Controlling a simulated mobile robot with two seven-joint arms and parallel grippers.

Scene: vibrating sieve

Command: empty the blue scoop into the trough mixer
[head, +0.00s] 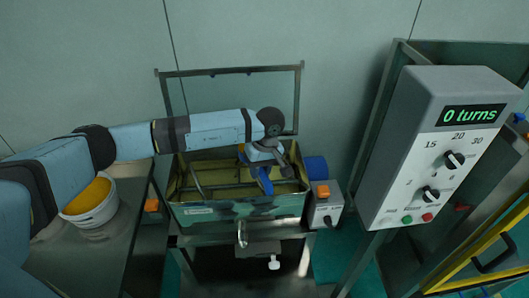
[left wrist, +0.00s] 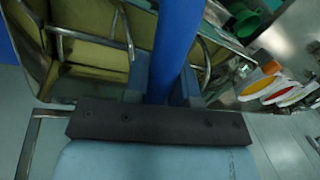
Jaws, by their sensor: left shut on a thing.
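The trough mixer (head: 202,212) stands at the middle of the head view, with an open top, dull yellow inner walls and metal mixing bars. It also shows in the left wrist view (left wrist: 97,54). My left gripper (head: 264,166) is over the right part of the trough. It is shut on the blue scoop (head: 265,183), whose blue handle runs between the fingers in the left wrist view (left wrist: 177,40). The scoop looks tilted down over the trough opening. Its bowl is mostly hidden, and I cannot tell whether anything is in it. My right gripper is out of view.
A white bucket (head: 92,215) with yellow contents stands on a side table at the left, below my arm. A large grey control box (head: 405,130) reading "0 turns" stands further right.

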